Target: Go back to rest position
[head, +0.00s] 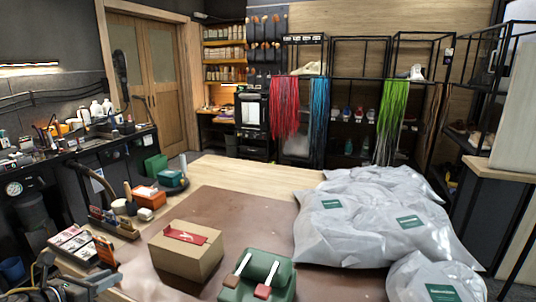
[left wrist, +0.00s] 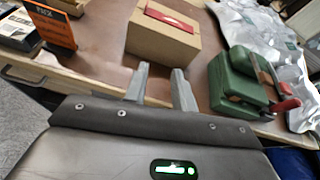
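My left gripper (head: 100,281) is at the bottom left of the head view, low at the table's near left edge. In the left wrist view its two grey fingers (left wrist: 160,76) stand apart with nothing between them. They point toward a cardboard box (head: 186,252) with a red label, which lies beyond them on the table; the box also shows in the left wrist view (left wrist: 163,35). My right gripper is in neither view.
A green case (head: 257,277) with two brush-like tools on top sits right of the box. Grey plastic bags (head: 375,222) fill the table's right side. Small boxes and bottles stand along the left. The brown mat (head: 240,212) is bare behind the box.

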